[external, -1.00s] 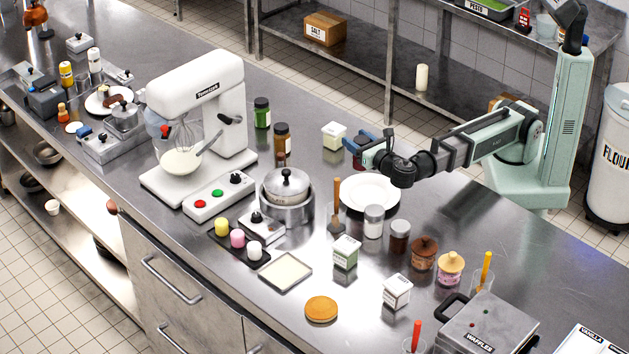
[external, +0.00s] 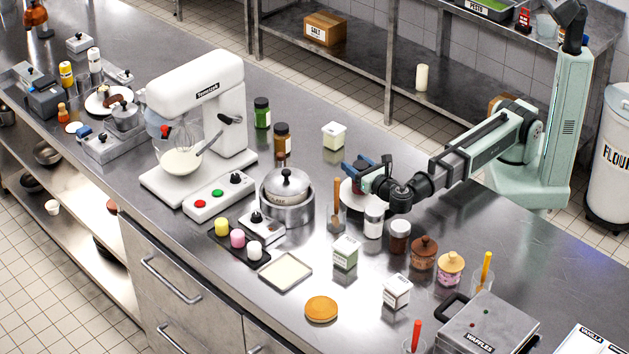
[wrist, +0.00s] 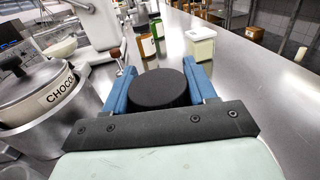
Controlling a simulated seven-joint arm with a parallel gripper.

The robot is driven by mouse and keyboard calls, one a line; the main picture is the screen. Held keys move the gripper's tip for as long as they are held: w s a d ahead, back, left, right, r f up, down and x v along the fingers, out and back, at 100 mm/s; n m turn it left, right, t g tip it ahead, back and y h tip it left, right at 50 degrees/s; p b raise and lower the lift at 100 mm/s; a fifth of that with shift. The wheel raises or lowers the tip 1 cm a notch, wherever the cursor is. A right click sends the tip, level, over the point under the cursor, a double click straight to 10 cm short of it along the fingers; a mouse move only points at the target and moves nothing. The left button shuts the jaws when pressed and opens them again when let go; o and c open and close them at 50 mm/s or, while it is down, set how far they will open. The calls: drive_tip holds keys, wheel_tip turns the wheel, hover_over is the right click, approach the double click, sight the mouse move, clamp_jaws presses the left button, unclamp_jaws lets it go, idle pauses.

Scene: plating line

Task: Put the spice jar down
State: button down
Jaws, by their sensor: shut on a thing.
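The spice jar shows in the wrist view as a round black lid (wrist: 158,89) between the two blue fingers. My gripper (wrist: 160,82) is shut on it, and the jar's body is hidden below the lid. The held jar is mostly hidden there by the fingers. I cannot tell whether its bottom touches anything.
A pot (external: 287,204) and a wooden-handled tool (external: 337,207) stand left of my gripper. A white-lidded tub (external: 333,136) is behind it. A white-filled jar (external: 374,221) and a dark jar (external: 399,237) stand in front. Green (external: 262,113) and brown (external: 282,138) jars stand by the mixer (external: 200,105).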

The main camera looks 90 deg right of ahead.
drive_tip(key=shift+f, duration=0.45)
drive_tip(key=shift+c, duration=1.7)
unclamp_jaws()
drive_tip(key=shift+r, duration=0.1)
drive_tip(key=shift+r, duration=0.25)
drive_tip(key=shift+s+a+r, duration=0.15)
drive_tip(key=shift+a+r, duration=0.05)
drive_tip(key=shift+a, duration=0.05)
drive_tip(key=shift+v, duration=3.5)
